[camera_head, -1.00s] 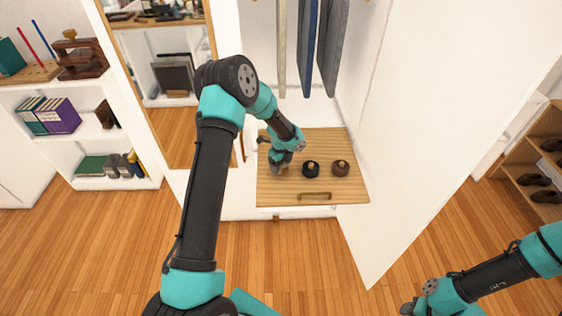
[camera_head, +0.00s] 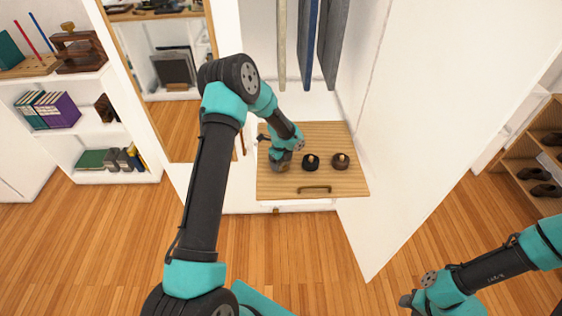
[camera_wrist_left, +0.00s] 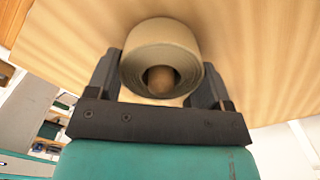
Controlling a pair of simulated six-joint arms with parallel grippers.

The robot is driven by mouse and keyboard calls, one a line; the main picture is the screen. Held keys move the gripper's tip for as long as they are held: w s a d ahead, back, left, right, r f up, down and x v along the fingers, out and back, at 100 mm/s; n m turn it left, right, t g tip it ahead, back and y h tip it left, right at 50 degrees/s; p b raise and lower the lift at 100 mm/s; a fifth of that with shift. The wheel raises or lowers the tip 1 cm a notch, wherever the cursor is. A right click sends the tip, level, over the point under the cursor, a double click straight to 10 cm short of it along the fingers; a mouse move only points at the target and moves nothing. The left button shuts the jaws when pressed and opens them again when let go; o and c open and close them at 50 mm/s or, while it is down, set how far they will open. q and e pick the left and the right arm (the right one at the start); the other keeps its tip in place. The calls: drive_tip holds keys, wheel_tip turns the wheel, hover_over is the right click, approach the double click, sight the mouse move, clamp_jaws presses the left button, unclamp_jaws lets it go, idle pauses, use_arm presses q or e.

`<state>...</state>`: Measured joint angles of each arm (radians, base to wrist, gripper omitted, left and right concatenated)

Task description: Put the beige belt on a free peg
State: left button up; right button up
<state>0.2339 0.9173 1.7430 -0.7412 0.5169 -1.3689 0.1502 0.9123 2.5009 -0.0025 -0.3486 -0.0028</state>
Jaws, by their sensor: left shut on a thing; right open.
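The beige belt is a tight roll (camera_wrist_left: 187,43) between the fingers of my left gripper (camera_wrist_left: 163,85) in the left wrist view. A rounded wooden peg tip (camera_wrist_left: 160,78) shows inside the roll's hole, so the roll is around a peg. I cannot tell whether it rests on the board. In the head view my left gripper (camera_head: 280,165) is at the left part of a light wooden board (camera_head: 285,188). A black roll (camera_head: 310,164) and a brown roll (camera_head: 341,163) sit around pegs to its right. My right gripper (camera_head: 406,300) is open, low at the right, away from the board.
A white panel (camera_head: 420,110) stands close on the right. Shelves are at both sides; the floor in front is clear.

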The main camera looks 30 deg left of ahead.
use_arm(q)
drive_tip(key=o, duration=1)
drive_tip(key=shift+r, duration=0.1)
wheel_tip(320, 180, up, 17)
idle(0.5)
